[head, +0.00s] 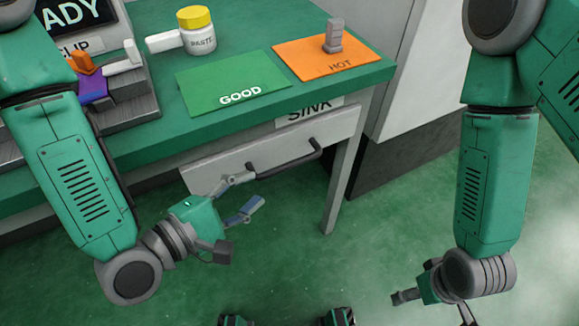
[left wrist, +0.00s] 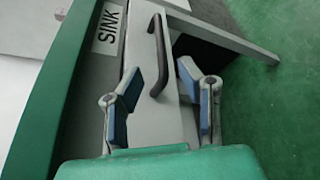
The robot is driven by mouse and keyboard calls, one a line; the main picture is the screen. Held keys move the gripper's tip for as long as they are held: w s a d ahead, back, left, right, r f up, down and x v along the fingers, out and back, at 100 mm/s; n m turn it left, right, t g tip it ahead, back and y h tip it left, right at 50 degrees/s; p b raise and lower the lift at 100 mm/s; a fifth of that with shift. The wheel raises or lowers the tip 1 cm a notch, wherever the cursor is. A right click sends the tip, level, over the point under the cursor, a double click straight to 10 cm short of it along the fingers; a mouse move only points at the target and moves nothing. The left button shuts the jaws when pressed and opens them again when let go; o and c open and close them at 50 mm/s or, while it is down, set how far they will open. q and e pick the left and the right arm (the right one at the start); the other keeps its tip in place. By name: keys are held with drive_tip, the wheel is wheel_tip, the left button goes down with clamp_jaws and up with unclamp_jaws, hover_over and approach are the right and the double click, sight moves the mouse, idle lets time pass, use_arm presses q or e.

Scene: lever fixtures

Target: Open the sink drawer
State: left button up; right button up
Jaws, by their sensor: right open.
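The sink drawer (head: 225,169) is a pale front under the green bench, below a SINK label (head: 309,108); no clear gap shows around it. Its black bar handle (head: 290,159) also shows in the left wrist view (left wrist: 157,45). My left gripper (head: 252,193) is open in front of the drawer, near the handle's left end. In the left wrist view its blue-padded fingers (left wrist: 168,75) are spread, with the handle's near end between them; contact cannot be told. My right gripper (head: 428,303) is at the lower right, away from the drawer, partly cut off by the frame.
On the bench lie a green GOOD mat (head: 222,82), an orange HOT mat (head: 300,62) with a grey part (head: 333,37), and a yellow-lidded PASTE jar (head: 198,38). A bench leg (head: 338,190) stands right of the drawer.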

sight(281, 171)
use_arm(q)
drive_tip(key=b+x, duration=0.2)
drive_tip(key=x, duration=0.8)
drive_tip(key=shift+w+d+f, duration=0.15)
drive_tip(key=shift+w+d, duration=0.1)
clamp_jaws()
